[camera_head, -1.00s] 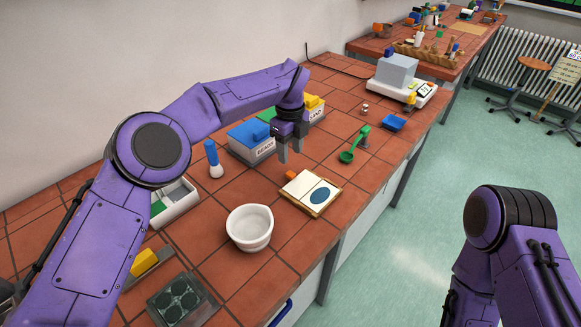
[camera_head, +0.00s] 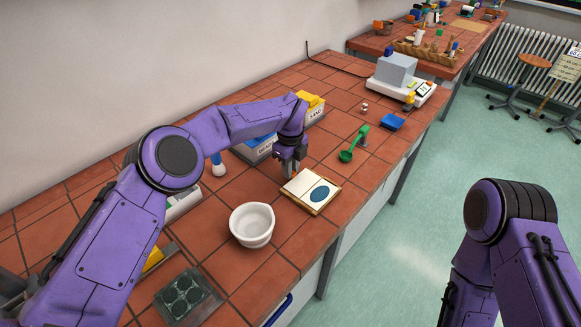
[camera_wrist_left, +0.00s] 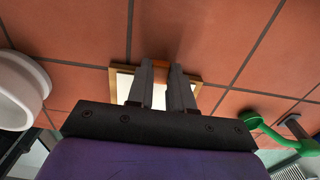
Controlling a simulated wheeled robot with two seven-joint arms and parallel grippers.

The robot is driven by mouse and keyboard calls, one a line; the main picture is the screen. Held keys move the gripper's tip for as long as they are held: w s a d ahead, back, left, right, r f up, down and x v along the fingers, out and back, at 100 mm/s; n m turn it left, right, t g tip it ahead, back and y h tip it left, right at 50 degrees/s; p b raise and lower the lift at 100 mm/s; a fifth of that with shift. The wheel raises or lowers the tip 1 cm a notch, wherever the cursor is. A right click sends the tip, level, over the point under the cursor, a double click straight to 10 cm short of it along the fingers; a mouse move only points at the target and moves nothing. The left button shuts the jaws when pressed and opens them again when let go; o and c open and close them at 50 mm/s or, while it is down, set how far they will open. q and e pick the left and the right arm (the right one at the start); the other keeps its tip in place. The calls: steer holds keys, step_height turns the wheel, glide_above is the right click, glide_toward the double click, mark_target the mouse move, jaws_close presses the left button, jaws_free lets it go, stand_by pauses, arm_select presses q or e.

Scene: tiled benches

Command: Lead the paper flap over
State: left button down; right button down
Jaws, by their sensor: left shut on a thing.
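A small wooden board (camera_head: 299,203) lies on the tiled bench with white paper on it. The paper flap (camera_head: 301,182) covers the left part; a dark blue oval (camera_head: 321,194) shows on the right part. My left gripper (camera_head: 289,171) is at the board's far left edge, shut on the small orange tab (camera_wrist_left: 177,67) there. In the left wrist view the tab shows between the fingertips, which hide part of it and of the board (camera_wrist_left: 122,70). My right arm shows at the right, but its gripper is out of view.
A white bowl (camera_head: 251,226) stands left of the board. Labelled bins (camera_head: 255,149) and a blue-topped bottle (camera_head: 218,168) stand behind. The bench's front edge runs close to the board.

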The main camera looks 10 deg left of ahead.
mark_target(298, 179)
arm_select(q)
steer(key=shift+s+d+r+t+y+b, duration=0.1)
steer(key=shift+d+r+t+y+b, duration=0.2)
steer(key=shift+y+b, duration=0.5)
steer(key=t+y+b, duration=0.1)
steer(key=b, duration=0.1)
steer(key=d+r+b, duration=0.1)
steer(key=b, duration=0.1)
steer(key=shift+s+r+t+y, duration=0.3)
steer(key=shift+s+t+y, duration=0.05)
steer(key=shift+t+y, duration=0.05)
steer(key=shift+s+d+r+t+y+b, duration=0.25)
steer(key=shift+r+t+y+b, duration=0.2)
steer(key=shift+y+b, duration=0.25)
steer(key=shift+s+d+r+t+y+b, duration=0.15)
steer(key=shift+d+r+t+y+b, duration=0.15)
steer(key=shift+r+y+b, duration=0.35)
steer(key=shift+f, duration=0.2)
steer(key=c, duration=1)
jaws_free()
steer(key=shift+o, duration=0.2)
steer(key=shift+r, duration=0.1)
steer(key=b+v, duration=0.1)
steer(key=v, duration=0.9)
steer(key=shift+r+b, duration=0.15)
steer(key=shift+b, duration=0.25)
